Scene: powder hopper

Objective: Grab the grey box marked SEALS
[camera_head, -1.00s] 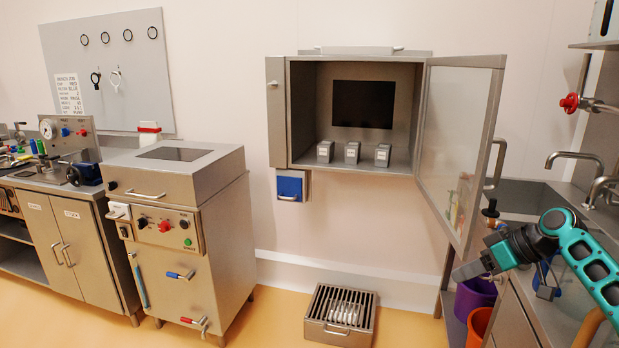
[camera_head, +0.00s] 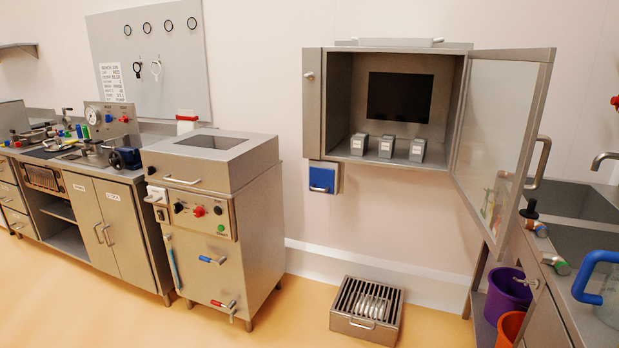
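Three small grey boxes stand in a row on the floor of the open wall cabinet (camera_head: 313,110): a left box (camera_head: 359,145), a middle box (camera_head: 387,147) and a right box (camera_head: 418,150). Each has a pale label on its front, but the print is too small to read, so I cannot tell which one is marked SEALS. They stand upright and apart from each other. Neither of my grippers shows in the head view now.
The cabinet's glazed door (camera_head: 505,140) stands open to the right. A blue-fronted box (camera_head: 322,177) hangs below the cabinet. A slatted metal crate (camera_head: 366,310) sits on the floor. A steel machine (camera_head: 215,210) stands left, a counter with sink (camera_head: 575,205) right.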

